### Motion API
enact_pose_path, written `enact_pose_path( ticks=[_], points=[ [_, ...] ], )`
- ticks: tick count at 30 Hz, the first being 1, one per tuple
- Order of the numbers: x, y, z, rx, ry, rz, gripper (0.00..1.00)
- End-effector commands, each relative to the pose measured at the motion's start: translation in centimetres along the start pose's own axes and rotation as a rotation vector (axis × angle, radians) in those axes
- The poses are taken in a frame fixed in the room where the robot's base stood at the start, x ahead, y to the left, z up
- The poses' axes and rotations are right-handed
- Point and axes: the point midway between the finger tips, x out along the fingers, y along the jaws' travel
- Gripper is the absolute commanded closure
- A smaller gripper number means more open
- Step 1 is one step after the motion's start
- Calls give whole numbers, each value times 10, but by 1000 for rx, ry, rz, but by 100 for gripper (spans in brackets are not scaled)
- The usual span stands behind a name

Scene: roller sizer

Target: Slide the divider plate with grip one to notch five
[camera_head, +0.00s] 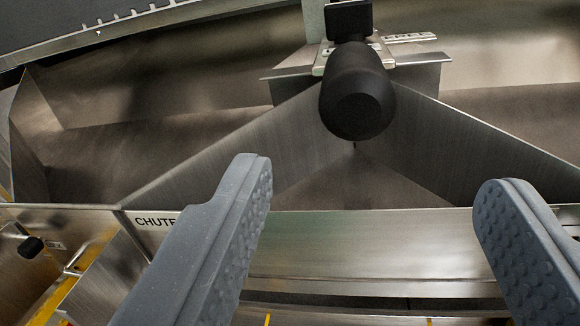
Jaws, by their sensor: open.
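A divider plate (420,75) of bare metal stands across the chute at the upper right of centre. A black rounded grip (356,95) sticks out from its bracket toward me; I cannot read a number on it. A notched rail (120,18) runs along the top left; I cannot make out notch numbers. My gripper (372,175) is open, its two grey textured fingers wide apart and nearer to me than the grip. The grip shows in the gap between the fingertips, slightly left of the middle, and nothing is held.
A metal front panel (370,250) labelled "CHUTE" runs across below the grip, partly behind my fingers. Sloped chute walls (240,150) lie on both sides of the grip. A small black knob (31,247) sits at the lower left.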

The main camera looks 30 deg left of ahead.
Motion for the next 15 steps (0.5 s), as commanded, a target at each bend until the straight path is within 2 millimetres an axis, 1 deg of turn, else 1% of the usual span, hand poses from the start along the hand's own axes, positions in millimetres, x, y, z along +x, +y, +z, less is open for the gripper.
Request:
enact_pose_path(
  ticks=[1, 5, 8, 15],
  points=[
    [-3, 0, 5, 18, 5, -2, 41],
    [0, -2, 6, 33, 16, -10, 41],
    [10, -3, 6, 32, 17, -12, 41],
    [47, -3, 5, 28, 19, -12, 41]
  ],
)
